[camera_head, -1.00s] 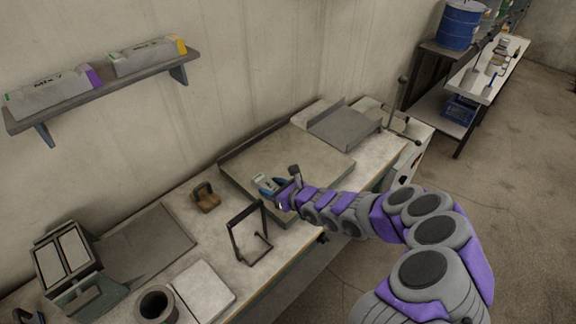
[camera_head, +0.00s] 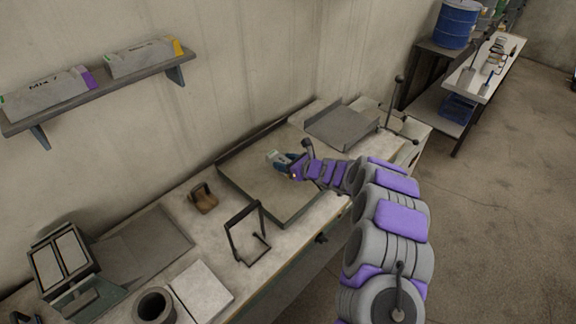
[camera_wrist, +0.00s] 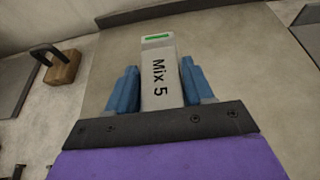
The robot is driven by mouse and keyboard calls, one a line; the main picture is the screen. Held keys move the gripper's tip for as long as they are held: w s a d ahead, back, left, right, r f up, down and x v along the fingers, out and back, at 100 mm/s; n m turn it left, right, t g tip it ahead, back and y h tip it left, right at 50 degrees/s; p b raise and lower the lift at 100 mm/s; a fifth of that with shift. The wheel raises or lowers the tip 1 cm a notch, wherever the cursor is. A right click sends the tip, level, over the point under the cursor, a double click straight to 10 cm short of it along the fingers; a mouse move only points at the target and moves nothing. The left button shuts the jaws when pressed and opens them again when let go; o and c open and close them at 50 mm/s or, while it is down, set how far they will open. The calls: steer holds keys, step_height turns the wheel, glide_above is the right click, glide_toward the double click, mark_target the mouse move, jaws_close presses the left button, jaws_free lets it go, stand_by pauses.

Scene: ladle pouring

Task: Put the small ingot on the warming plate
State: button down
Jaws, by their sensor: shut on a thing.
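My gripper (camera_head: 286,161) is shut on a small pale grey ingot (camera_head: 275,155), one blue finger on each side. In the wrist view the ingot (camera_wrist: 159,75) reads "Mix 5" and has a green mark at its far end. My gripper (camera_wrist: 160,92) and the ingot are over a broad grey plate (camera_head: 268,196) with a raised back edge, on the bench. The plate also fills much of the wrist view (camera_wrist: 235,55). I cannot tell whether the ingot touches it, or whether this is the warming plate; a smaller grey plate (camera_head: 340,124) lies to its right.
A handled brown block (camera_head: 203,200) and a dark upright frame (camera_head: 248,235) stand left of the broad plate. A dark flat sheet (camera_head: 145,248), a white slab (camera_head: 202,290) and a round cup (camera_head: 154,305) lie farther left. A wall shelf (camera_head: 100,92) holds larger labelled blocks.

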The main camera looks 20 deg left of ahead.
steer(key=shift+w, duration=1.1)
steer(key=shift+w+f, duration=0.15)
steer(key=shift+f, duration=0.1)
step_height(320, 180, down, 3)
steer(key=shift+f+b, duration=0.2)
steer(key=shift+b, duration=0.3)
steer(key=shift+r, duration=0.1)
steer(key=shift+c, duration=2.1)
jaws_free()
steer(key=shift+d, duration=0.15)
steer(key=p+v, duration=0.1)
steer(key=v, duration=1.1)
steer(key=shift+p, duration=0.35)
